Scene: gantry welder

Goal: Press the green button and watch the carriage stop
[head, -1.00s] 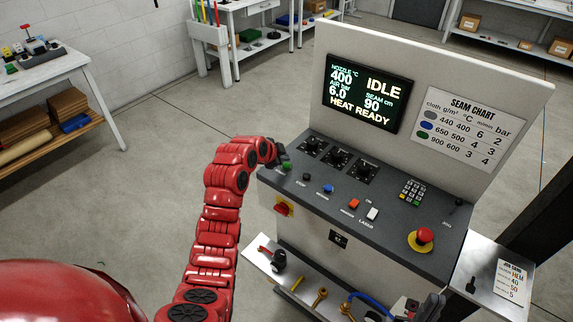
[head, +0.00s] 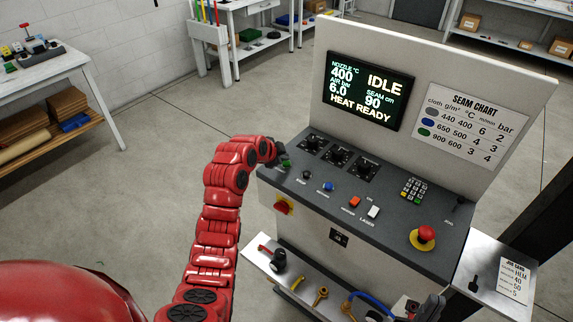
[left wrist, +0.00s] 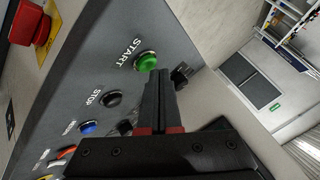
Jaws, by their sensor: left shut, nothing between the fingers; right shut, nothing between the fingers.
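The green START button (head: 286,164) sits at the left end of the console panel (head: 330,215), partly hidden by my left gripper (head: 279,153). In the left wrist view the round green button (left wrist: 146,60) is beside the tips of my left gripper (left wrist: 160,74), whose fingers are shut and empty. I cannot tell whether they touch it. The console screen (head: 365,92) reads IDLE and HEAT READY. My right gripper (head: 429,307) is shut at the bottom edge of the head view, partly cut off. I cannot identify the carriage in these views.
A black STOP button (left wrist: 111,98) and a blue button (left wrist: 88,127) lie beside the green one. Three dials sit behind. A red emergency knob (head: 426,233) is at the panel's right. A shelf (head: 262,262) with tools juts out below. Floor at left is clear.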

